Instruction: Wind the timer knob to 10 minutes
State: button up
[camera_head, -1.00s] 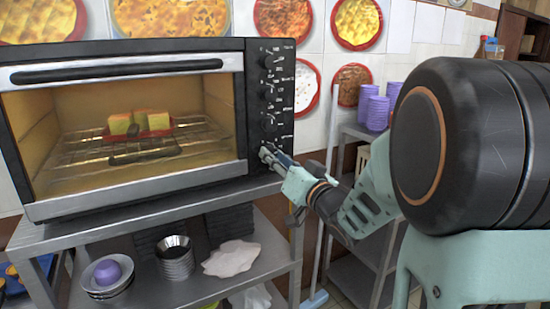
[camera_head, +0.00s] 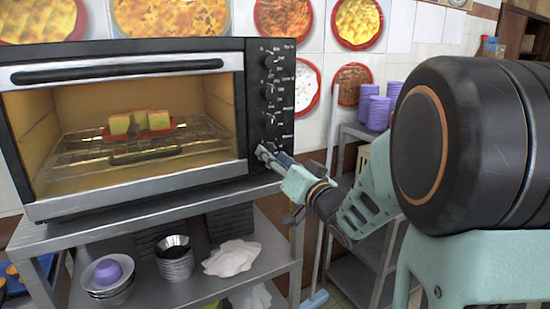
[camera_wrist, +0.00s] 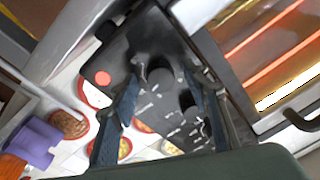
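The black oven control panel (camera_head: 286,110) has a vertical row of dark knobs on the oven's right side. My gripper (camera_head: 262,152) is at the lowest knob in the head view, where the fingers hide most of it. In the wrist view the timer knob (camera_wrist: 160,76) sits between the two fingertips of my gripper (camera_wrist: 165,70). The fingers stand apart, with a gap seeming to show beside the knob; contact is unclear. Another knob (camera_wrist: 187,102) is just beyond it. The timer's marks and pointer are too small to read.
The oven door (camera_head: 130,130) is closed, with a red tray of yellow pieces inside. Glowing heater bars (camera_wrist: 265,40) show in the wrist view. A red-orange round spot (camera_wrist: 103,78) is on the panel. Purple cups (camera_head: 378,112) stand on a shelf at right.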

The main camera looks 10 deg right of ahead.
jog(key=v, duration=1.2)
